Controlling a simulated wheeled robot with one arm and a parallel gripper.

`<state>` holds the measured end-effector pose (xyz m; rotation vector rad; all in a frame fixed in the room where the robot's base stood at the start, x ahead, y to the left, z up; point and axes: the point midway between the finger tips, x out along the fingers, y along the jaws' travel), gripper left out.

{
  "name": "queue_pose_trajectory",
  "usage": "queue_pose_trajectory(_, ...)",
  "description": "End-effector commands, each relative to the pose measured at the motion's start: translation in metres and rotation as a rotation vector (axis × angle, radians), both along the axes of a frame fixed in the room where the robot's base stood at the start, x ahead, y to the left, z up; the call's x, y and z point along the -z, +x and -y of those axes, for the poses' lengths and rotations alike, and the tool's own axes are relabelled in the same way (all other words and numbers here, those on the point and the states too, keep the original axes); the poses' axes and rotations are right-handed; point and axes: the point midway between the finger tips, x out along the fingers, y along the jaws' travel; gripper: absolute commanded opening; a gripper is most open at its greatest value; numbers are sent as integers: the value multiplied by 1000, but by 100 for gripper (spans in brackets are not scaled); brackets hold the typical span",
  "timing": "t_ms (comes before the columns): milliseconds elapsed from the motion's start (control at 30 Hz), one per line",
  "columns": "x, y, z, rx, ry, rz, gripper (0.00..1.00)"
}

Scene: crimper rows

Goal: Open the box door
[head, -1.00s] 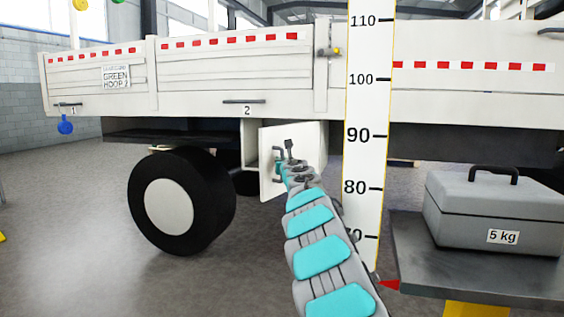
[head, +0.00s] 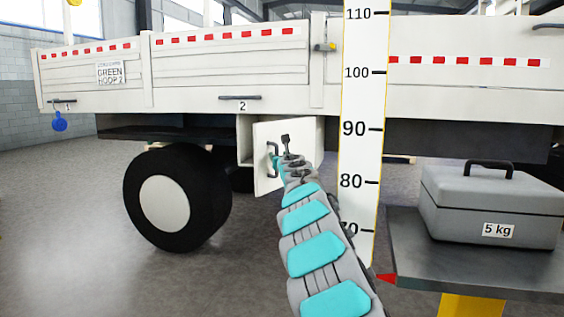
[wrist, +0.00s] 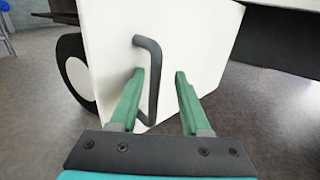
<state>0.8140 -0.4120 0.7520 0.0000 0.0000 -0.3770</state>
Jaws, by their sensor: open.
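The white box door (head: 263,181) is under the truck bed and stands partly open, its left edge swung out from the box (head: 244,142). It carries a dark vertical bar handle (head: 275,150). My gripper (head: 278,162) is at the handle; in the head view its fingers are small and partly hidden by my arm. In the wrist view the door (wrist: 195,40) fills the middle. My gripper (wrist: 160,74) is open there, with its green fingers on either side of the handle (wrist: 154,85). I cannot tell whether a finger touches it.
The truck wheel (head: 180,200) is left of the box. A white measuring board (head: 360,110) stands close on the right of my arm. Beyond it a grey 5 kg case (head: 490,205) rests on a dark platform (head: 450,265). The floor at lower left is clear.

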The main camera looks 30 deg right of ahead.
Motion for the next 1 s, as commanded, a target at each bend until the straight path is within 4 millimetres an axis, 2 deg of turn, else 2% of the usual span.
queue_pose_trajectory(500,-2,-38,-13,5,-5,-1,47)
queue_pose_trajectory(1000,2,-62,-23,4,-1,-4,47)
